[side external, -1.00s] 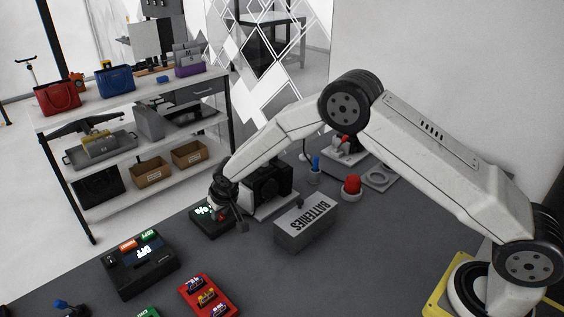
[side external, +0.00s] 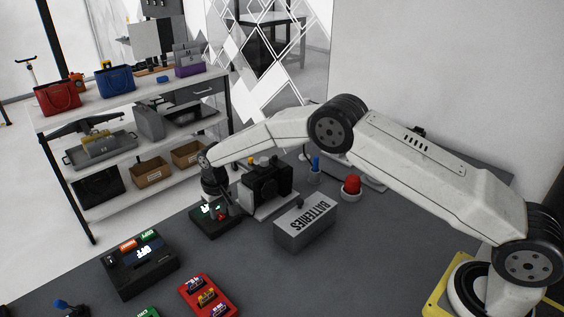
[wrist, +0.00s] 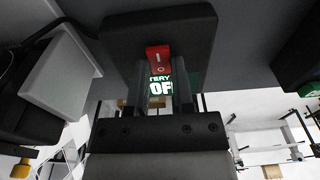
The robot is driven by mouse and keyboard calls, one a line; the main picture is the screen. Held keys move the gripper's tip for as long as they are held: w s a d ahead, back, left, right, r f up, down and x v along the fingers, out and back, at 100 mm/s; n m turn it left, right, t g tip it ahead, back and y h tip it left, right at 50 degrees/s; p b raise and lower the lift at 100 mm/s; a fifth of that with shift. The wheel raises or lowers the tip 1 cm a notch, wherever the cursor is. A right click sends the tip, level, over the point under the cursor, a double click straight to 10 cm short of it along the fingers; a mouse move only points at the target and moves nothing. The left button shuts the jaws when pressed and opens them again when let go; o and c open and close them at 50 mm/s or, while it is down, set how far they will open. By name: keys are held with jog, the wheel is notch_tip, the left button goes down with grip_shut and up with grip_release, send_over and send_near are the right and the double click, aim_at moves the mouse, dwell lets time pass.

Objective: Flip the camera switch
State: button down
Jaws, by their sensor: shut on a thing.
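A black switch box (side external: 204,229) with a lit display stands on the dark table, left of the black camera (side external: 266,180). In the wrist view the box (wrist: 190,30) carries a red rocker switch (wrist: 158,57) and green-white display text (wrist: 160,88), partly hidden, reading "TERY" and "OF". My gripper (side external: 218,209) points down onto the box. In the wrist view my gripper (wrist: 159,76) has its two fingers on either side of the red switch and is shut on it. The fingertips' contact is partly hidden.
A grey box marked BATTERIES (side external: 305,224) stands right of the camera. A black button panel (side external: 139,265) and a red panel (side external: 208,297) lie nearer the front. A red button (side external: 351,186) is behind. Bare table lies between the box and the panels.

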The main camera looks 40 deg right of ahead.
aim_at(220, 215)
jog(key=shift+g, duration=0.4)
jog(key=shift+c, duration=2.4)
grip_release()
jog(key=shift+r, duration=0.1)
jog(key=shift+s+r, duration=0.1)
jog(key=shift+r, duration=3.7)
jog(key=shift+d, duration=0.1)
